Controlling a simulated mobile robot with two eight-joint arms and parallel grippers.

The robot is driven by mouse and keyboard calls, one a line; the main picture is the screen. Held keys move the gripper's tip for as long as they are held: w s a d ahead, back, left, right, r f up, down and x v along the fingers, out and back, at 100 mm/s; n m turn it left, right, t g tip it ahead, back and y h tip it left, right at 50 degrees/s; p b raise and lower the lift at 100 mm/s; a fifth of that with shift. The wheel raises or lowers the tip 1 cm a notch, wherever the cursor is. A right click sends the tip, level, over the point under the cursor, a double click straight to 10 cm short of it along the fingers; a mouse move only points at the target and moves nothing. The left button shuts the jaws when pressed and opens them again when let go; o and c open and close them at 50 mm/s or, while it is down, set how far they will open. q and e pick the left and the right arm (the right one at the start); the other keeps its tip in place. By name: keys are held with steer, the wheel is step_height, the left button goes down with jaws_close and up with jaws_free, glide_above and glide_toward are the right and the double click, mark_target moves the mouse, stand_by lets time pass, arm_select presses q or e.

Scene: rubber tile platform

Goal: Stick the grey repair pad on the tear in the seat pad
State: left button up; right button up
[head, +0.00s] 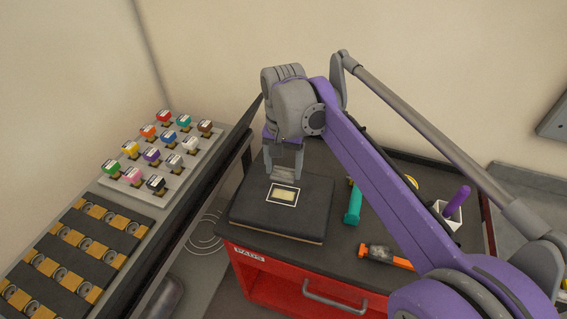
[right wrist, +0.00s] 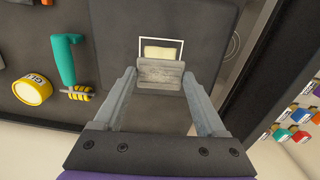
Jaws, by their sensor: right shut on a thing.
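The dark seat pad (head: 262,215) lies flat on top of the red cabinet. Its tear (head: 285,195) is a tan patch inside a white rectangular outline, and it also shows in the right wrist view (right wrist: 158,53). My right gripper (head: 283,168) points down over the seat pad, shut on the grey repair pad (head: 284,175). In the right wrist view the repair pad (right wrist: 161,74) spans between the two fingertips, beside the tear and covering the outline's near edge. The tan patch stays mostly visible. I cannot tell whether the repair pad touches the seat pad. My left gripper is out of view.
Right of the seat pad lie a teal-handled tool (head: 353,204), an orange-handled tool (head: 386,256) and a white holder (head: 447,215) with a purple handle. A yellow tape roll (right wrist: 33,90) is nearby. A rack of coloured knobs (head: 160,150) stands left.

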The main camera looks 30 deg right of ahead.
mark_target(283, 172)
steer(key=shift+f+b, duration=1.05)
steer(key=shift+f, duration=1.2)
steer(key=shift+p, duration=0.4)
steer(key=shift+f, duration=0.2)
steer(key=shift+f+b, duration=0.65)
steer(key=shift+f, duration=0.3)
